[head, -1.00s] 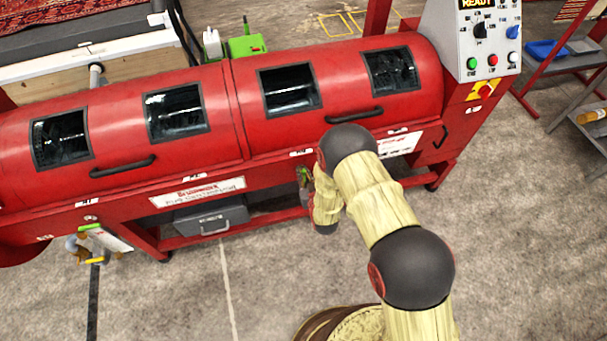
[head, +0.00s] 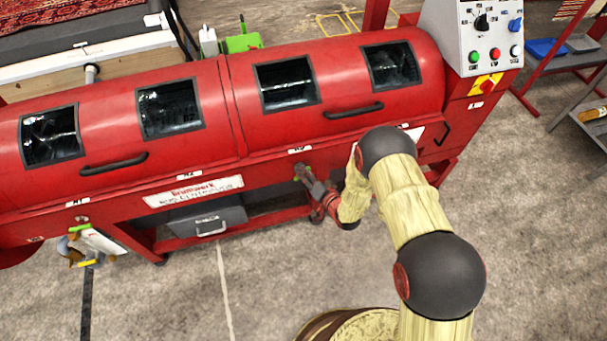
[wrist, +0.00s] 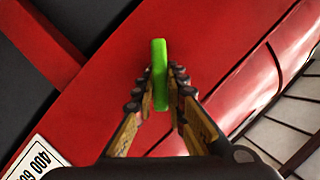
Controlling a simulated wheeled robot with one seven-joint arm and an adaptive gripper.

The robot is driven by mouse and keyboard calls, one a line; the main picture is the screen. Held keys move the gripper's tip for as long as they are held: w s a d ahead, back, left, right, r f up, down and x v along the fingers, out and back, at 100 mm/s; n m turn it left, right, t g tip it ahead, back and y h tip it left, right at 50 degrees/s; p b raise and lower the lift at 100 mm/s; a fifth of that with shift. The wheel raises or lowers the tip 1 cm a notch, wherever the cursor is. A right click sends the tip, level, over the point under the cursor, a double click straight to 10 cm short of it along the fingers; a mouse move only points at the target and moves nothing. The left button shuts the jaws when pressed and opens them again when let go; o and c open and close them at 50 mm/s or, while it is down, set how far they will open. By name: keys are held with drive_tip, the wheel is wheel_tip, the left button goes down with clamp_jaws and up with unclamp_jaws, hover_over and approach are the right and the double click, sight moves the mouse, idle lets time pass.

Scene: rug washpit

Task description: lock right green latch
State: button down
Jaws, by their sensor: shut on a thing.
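The green latch (wrist: 158,75) is a narrow green handle on the red drum machine, seen upright in the wrist view. My gripper (wrist: 160,80) has a finger on each side of it and is shut on it. In the head view my gripper (head: 304,172) reaches the machine's front just below the label R3, under the right-hand lid. The latch is mostly covered there by my fingers, with only a little green showing. I cannot tell its locked state.
The red machine (head: 200,115) has dark windows and a black lid handle (head: 353,111). A control panel (head: 485,35) stands at its right end. A grey drawer box (head: 208,217) is under the machine. Bare concrete floor lies in front.

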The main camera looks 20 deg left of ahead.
drive_tip(key=m+y+b, duration=0.2)
drive_tip(key=m, duration=0.1)
drive_tip(key=shift+w+d+f+m, duration=0.2)
drive_tip(key=shift+f+m, duration=0.1)
drive_tip(key=shift+f, duration=0.1)
drive_tip(key=shift+f+m+t+y+b, duration=0.15)
drive_tip(key=shift+m+y+b, duration=0.4)
drive_tip(key=shift+m, duration=0.4)
drive_tip(key=shift+r+m+t+y+b, duration=0.15)
drive_tip(key=shift+m+y+b, duration=0.2)
drive_tip(key=shift+m+b, duration=0.45)
drive_tip(key=shift+f+m, duration=0.1)
drive_tip(key=shift+m, duration=0.25)
drive_tip(key=c, duration=1.9)
unclamp_jaws()
drive_tip(key=shift+o, duration=0.5)
drive_tip(key=v, duration=1.2)
